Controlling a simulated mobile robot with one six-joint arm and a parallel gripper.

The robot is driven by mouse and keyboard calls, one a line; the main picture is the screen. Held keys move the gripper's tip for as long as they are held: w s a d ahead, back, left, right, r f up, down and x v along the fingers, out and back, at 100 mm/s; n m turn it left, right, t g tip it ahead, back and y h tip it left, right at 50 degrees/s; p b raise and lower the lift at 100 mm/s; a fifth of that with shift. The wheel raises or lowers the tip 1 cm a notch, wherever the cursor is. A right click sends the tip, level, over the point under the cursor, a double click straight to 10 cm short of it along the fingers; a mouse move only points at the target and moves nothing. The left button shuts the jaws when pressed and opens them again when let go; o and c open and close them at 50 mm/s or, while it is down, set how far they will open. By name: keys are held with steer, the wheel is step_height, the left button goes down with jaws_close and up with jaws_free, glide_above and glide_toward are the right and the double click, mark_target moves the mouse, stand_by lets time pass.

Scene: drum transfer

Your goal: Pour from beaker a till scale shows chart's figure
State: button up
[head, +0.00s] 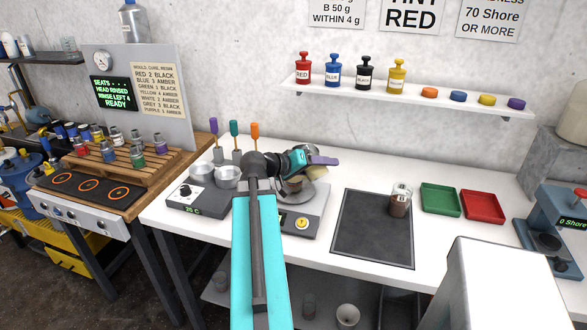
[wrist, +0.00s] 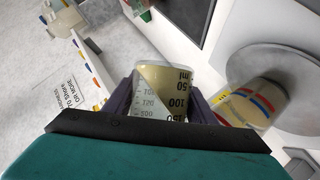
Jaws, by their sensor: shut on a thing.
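My gripper (wrist: 165,100) is shut on a clear beaker (wrist: 160,78) with black graduations and pale contents, between its purple fingers. The wrist view is rolled over, and the beaker looks strongly tilted relative to the scale. In the head view my gripper (head: 318,160) is above the scale (head: 309,226), partly hiding the cup (head: 295,184). The scale's reading is not legible. A wall chart (head: 337,14) reads "B 50 g within 4 g".
A hot plate (head: 190,198) with metal pots is left of the scale. A dark mat (head: 372,235) with a brown-filled jar (head: 400,201) lies right, then green (head: 440,198) and red (head: 482,205) trays. A shelf (head: 410,98) of bottles hangs behind.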

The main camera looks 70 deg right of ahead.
steer(key=f+m+b, duration=0.1)
steer(key=f+b, duration=0.1)
steer(key=b, duration=0.1)
steer(key=f+t+b, duration=0.1)
steer(key=f+b, duration=0.1)
steer(key=b, duration=0.1)
steer(key=f+m+b, duration=0.1)
steer(key=f+b, duration=0.1)
steer(key=b, duration=0.1)
steer(key=shift+s+a+f+m+t+h, duration=0.15)
steer(key=shift+s+f+m+t+h, duration=0.15)
steer(key=shift+f, duration=0.05)
steer(key=shift+b, duration=0.6)
steer(key=b, duration=0.3)
steer(key=m+t+b, duration=0.1)
steer(key=b, duration=0.1)
steer(key=shift+s+a+f+b, duration=0.1)
steer(key=shift+s+f+b, duration=0.15)
steer(key=shift+f+b, duration=0.15)
steer(key=shift+s+a+f+m+t+h+b, duration=0.15)
steer(key=shift+m+t+h+b, duration=0.35)
steer(key=shift+b, duration=1.65)
steer(key=shift+s+a+f+m+t+h+b, duration=0.25)
steer(key=shift+m+b, duration=0.45)
steer(key=shift+b, duration=1.4)
steer(key=shift+d+r, duration=0.15)
steer(key=shift+d, duration=0.05)
step_height(320, 180, up, 6)
steer(key=p, duration=0.3)
steer(key=shift+p, duration=0.35)
